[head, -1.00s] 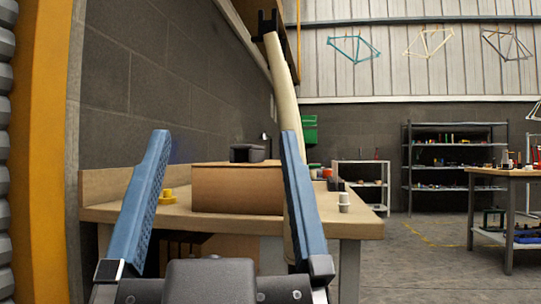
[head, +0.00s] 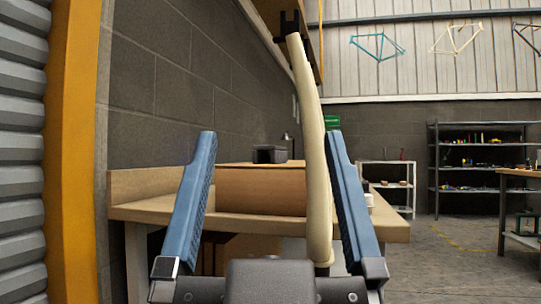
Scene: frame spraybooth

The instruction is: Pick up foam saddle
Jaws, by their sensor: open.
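A dark grey block (head: 269,154) sits on top of a cardboard box (head: 262,190) on the workbench; it may be the foam saddle, but I cannot tell for sure. My gripper (head: 270,135) is in the foreground with its two blue fingers wide apart and nothing between them. In the picture the block shows between the fingers, well beyond them. The left finger covers part of the bench top and the box's left end.
The wooden workbench (head: 150,212) stands against a grey block wall. A long cream tube (head: 312,130) hangs in front of it, near the right finger. A yellow post (head: 75,150) and grey shutter are at left. Shelves (head: 480,170) stand far right, with open floor before them.

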